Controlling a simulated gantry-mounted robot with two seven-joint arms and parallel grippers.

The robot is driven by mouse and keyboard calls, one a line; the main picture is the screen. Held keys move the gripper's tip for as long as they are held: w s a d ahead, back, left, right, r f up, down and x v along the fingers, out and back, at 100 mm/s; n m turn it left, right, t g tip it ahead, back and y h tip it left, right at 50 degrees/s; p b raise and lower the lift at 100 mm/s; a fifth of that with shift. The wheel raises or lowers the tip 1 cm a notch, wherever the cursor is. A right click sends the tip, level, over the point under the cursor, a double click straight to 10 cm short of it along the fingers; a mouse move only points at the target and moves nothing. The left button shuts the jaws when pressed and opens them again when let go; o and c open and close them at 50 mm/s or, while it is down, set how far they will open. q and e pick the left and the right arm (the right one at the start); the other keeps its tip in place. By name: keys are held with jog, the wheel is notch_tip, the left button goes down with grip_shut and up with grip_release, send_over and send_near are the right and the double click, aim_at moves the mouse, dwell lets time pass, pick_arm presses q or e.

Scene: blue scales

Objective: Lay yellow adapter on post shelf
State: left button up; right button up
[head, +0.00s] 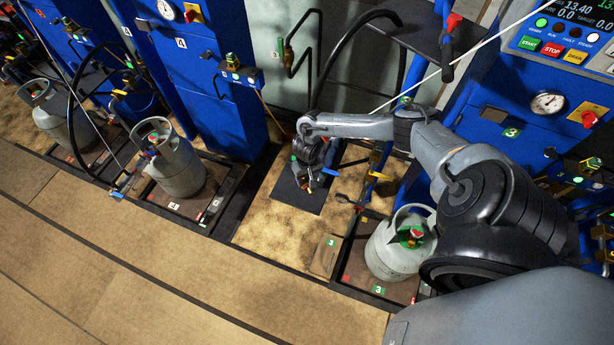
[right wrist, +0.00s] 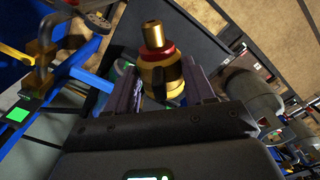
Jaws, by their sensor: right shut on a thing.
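My right gripper (head: 311,172) hangs above a dark mat (head: 289,197) in the middle of the head view. In the right wrist view its fingers (right wrist: 160,85) are shut on a gold-yellow adapter (right wrist: 155,40) with a red ring and a narrower brass top. The adapter sits between the fingers, its narrow end pointing away from the wrist. In the head view the adapter is small and mostly hidden by the gripper. A dark shelf-like plate (head: 405,22) is at the upper middle; I cannot tell whether it is the post shelf. My left gripper is not in view.
A grey gas cylinder (head: 392,256) stands on a scale right of the gripper. Other cylinders (head: 177,165) stand on scales at left. Blue cabinets (head: 205,75) and black hoses (head: 320,55) line the back. The tan floor (head: 130,250) in front is clear.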

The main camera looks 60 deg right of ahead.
jog(key=b, duration=0.4)
send_over(307, 196)
jog(key=shift+f, duration=3.95)
jog(key=o, duration=1.2)
notch_tip(307, 196, up, 10)
jog(key=p, duration=0.2)
jog(key=shift+p, duration=0.35)
jog(key=shift+r, duration=0.4)
